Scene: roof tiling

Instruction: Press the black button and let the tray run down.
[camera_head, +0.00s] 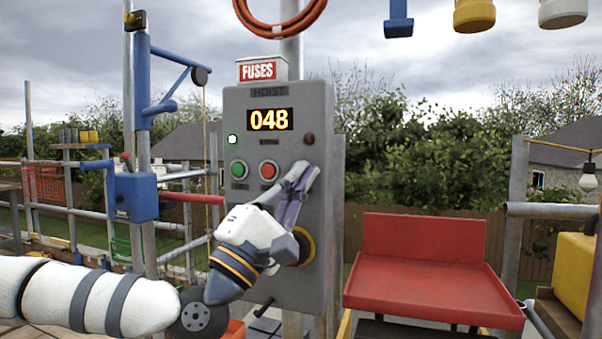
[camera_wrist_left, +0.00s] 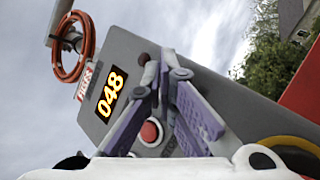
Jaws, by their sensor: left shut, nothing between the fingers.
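The grey hoist control box (camera_head: 310,110) stands in front of me. Its display (camera_head: 269,120) reads 048. A green button (camera_head: 238,168) and a red button (camera_head: 269,169) sit below the display. I cannot make out a black button; my left gripper (camera_head: 306,174) covers part of the panel right of the red button. That gripper is shut and empty, its purple-grey fingers pointing up close to the panel; I cannot tell whether they touch it. They also show in the left wrist view (camera_wrist_left: 167,72), near the red button (camera_wrist_left: 150,131). The red tray (camera_head: 430,290) is at the right. My right gripper is not in view.
A yellow ring (camera_head: 311,247) on the lower panel is partly behind my left wrist. A dark red lamp (camera_head: 309,139) is just above the fingertips, and a lit lamp (camera_head: 233,139) is at the left. A blue hoist arm (camera_head: 143,90) and scaffold poles stand at the left.

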